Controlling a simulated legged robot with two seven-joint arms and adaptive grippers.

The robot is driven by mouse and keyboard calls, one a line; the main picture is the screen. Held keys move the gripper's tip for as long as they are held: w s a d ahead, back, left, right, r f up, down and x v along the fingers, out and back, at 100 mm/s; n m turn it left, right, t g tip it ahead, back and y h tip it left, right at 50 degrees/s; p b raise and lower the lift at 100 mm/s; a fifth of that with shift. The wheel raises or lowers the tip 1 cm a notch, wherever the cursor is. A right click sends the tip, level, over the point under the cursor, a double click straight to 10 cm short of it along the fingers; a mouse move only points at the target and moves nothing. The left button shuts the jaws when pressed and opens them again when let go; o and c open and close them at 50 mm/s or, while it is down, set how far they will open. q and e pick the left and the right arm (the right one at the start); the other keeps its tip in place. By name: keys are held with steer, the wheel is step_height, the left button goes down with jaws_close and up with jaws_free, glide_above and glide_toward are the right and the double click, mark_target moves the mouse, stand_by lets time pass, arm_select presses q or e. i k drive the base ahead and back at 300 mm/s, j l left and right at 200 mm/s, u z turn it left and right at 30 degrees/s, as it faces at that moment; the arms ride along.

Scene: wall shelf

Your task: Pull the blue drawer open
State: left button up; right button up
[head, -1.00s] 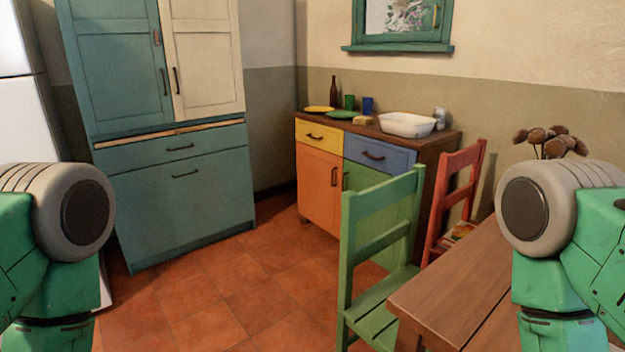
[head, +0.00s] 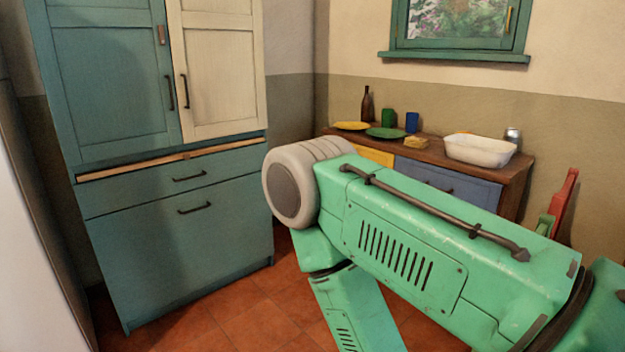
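The blue drawer (head: 462,186) is the right-hand drawer in the top row of the low wooden sideboard, with a dark handle (head: 438,187) on its front. It looks closed. My green arm covers its lower part and most of the sideboard's front below. The yellow drawer (head: 374,155) is to its left, partly hidden. My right arm reaches across the picture from the right, its forearm in front of the sideboard. Neither gripper shows in the head view.
On the sideboard top (head: 432,148) are a white basin (head: 480,151), plates, two cups, a brown bottle (head: 366,104) and a jar. A tall teal cupboard (head: 180,240) stands left. A red chair (head: 564,202) is at right. Red floor tiles (head: 250,325) show between.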

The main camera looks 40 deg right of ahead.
mark_target(486, 194)
steer(key=i+z, duration=0.35)
steer(key=i, duration=0.25)
steer(key=i+z, duration=0.4)
steer(key=i, duration=0.15)
steer(key=i+j+z, duration=0.35)
steer(key=i, duration=0.2)
